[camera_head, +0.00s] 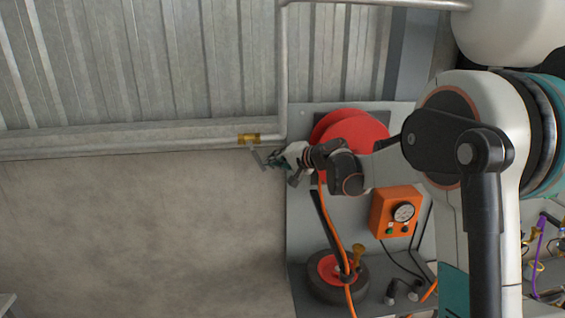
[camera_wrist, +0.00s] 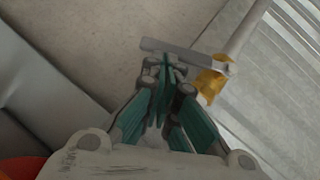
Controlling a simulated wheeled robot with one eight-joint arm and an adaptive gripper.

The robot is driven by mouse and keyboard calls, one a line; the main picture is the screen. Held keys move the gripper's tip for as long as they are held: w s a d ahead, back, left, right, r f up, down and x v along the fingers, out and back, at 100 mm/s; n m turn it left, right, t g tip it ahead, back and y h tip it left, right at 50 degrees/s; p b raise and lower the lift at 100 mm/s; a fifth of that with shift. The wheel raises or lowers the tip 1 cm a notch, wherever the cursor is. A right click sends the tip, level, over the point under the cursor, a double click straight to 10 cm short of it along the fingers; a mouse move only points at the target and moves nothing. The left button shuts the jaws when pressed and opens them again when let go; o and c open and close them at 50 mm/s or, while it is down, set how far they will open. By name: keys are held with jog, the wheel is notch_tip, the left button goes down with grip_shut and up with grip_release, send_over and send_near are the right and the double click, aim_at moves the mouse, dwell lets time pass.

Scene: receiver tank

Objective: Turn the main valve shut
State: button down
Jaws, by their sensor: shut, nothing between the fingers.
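The main valve is a brass body (camera_head: 249,138) on the pipe along the wall; it also shows in the wrist view (camera_wrist: 211,84). Its flat grey lever (camera_head: 257,157) hangs down and slightly right in the head view, at an angle to the pipe. In the wrist view the lever (camera_wrist: 180,54) runs from the brass body toward the upper left. My gripper (camera_head: 271,161) is shut and empty, just right of the lever's free end. In the wrist view my fingertips (camera_wrist: 165,66) are right beside the lever; I cannot tell whether they touch it.
The grey pipe (camera_head: 190,137) runs along the corrugated wall (camera_head: 130,60) and turns up at the right. A red hose reel (camera_head: 350,130), an orange gauge box (camera_head: 396,212) and a wheel (camera_head: 335,278) stand below and behind my arm.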

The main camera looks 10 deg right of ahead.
jog(key=shift+a+f+b, duration=0.8)
jog(key=shift+a+f, duration=0.2)
jog(key=shift+a, duration=0.1)
jog(key=shift+w+a, duration=0.1)
jog(key=r+v, duration=0.1)
jog(key=v, duration=1.1)
notch_tip(320, 180, down, 5)
jog(key=s+a+y+b, duration=0.1)
jog(key=s+a+b, duration=0.1)
jog(key=w+a+m+t+y+p, duration=0.1)
jog(key=w+a+m+t+y, duration=0.1)
jog(key=w, duration=0.9)
jog(key=a+m, duration=0.1)
jog(key=a, duration=0.1)
jog(key=shift+a+p, duration=0.3)
jog(key=shift+p, duration=0.1)
